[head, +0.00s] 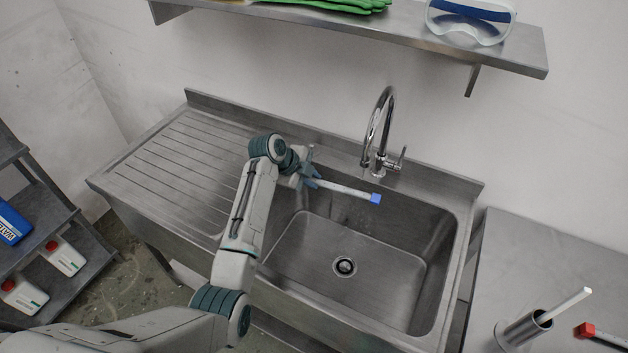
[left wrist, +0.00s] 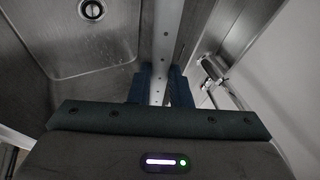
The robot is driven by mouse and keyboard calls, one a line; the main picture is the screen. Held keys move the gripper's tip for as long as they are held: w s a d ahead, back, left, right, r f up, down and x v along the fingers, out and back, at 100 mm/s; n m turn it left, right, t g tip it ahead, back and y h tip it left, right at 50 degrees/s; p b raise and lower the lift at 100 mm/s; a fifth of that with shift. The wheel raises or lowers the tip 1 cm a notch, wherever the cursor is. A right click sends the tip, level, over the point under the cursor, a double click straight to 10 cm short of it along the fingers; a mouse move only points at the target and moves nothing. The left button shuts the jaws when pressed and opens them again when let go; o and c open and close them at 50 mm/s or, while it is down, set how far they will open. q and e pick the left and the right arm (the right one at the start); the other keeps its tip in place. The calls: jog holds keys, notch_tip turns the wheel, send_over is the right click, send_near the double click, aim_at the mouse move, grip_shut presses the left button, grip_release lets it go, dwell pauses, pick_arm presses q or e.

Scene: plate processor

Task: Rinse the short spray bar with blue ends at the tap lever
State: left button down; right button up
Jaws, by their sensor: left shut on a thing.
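The short spray bar (head: 345,189) is a pale rod with a blue end cap at its right tip. My left gripper (head: 311,178) is shut on the bar near its left end and holds it over the back left of the sink basin. The left wrist view shows the holed bar (left wrist: 166,40) between the two dark fingers (left wrist: 158,85). The other end is hidden at the gripper. The tap (head: 381,130) with its lever (head: 401,158) stands behind the sink, right of and behind the bar. The lever also shows in the left wrist view (left wrist: 212,68). My right gripper is not in view.
The steel sink basin (head: 405,290) has a drain (head: 344,266) and is otherwise empty. A ridged drainboard (head: 180,165) lies to the left. A wall shelf (head: 400,35) holds green gloves and goggles. A side table (head: 550,270) at right carries a metal holder (head: 522,330) and a red-ended bar (head: 585,330).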

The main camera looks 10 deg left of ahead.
pick_arm(q)
jog(key=shift+d, duration=0.3)
jog(key=shift+s+r, duration=0.1)
jog(key=shift+s, duration=0.05)
jog(key=s+a+p, duration=0.1)
jog(key=s+a, duration=0.1)
jog(key=s, duration=0.5)
jog(key=shift+s+p, duration=0.3)
jog(key=shift+p, duration=0.1)
dwell(1.2)
jog(key=s+a+r, duration=0.1)
jog(key=s+r, duration=0.3)
jog(key=s, duration=0.1)
dwell(0.4)
